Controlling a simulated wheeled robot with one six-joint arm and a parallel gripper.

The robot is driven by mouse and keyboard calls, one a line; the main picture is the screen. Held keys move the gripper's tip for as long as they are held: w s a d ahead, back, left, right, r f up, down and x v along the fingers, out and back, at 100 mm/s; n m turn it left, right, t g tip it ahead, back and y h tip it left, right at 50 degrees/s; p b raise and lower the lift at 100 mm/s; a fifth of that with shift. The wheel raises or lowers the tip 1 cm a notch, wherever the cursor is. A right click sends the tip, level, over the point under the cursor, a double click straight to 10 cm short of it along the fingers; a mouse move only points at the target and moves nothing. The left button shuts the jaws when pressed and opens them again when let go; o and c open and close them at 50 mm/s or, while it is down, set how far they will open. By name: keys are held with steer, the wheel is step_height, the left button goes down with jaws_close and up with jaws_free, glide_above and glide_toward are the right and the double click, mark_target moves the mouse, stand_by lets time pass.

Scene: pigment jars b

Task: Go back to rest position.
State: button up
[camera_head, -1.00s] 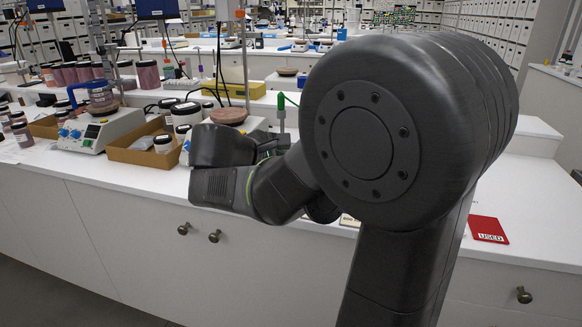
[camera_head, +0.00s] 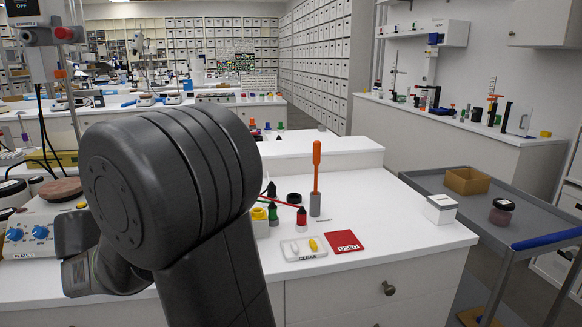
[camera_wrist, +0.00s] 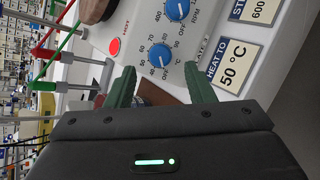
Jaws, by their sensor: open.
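My gripper (camera_wrist: 161,86) shows in the wrist view with its two green fingers spread apart and nothing between them. Past the fingers is the white front panel of a hotplate (camera_wrist: 148,62) with blue knobs and a red button. In the head view my dark arm fills the left and centre foreground, folded above the bench edge. The fingers are not visible in that view.
On the white bench (camera_head: 400,215) right of my arm are a CLEAN tray (camera_head: 304,249), a red USED card (camera_head: 344,241), an orange-handled tool (camera_head: 316,165) and a white box (camera_head: 440,209). A grey cart (camera_head: 425,182) with a cardboard box (camera_head: 467,180) and a jar (camera_head: 501,211) stands at right.

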steer(key=x, duration=0.5)
steer(key=shift+w, duration=0.15)
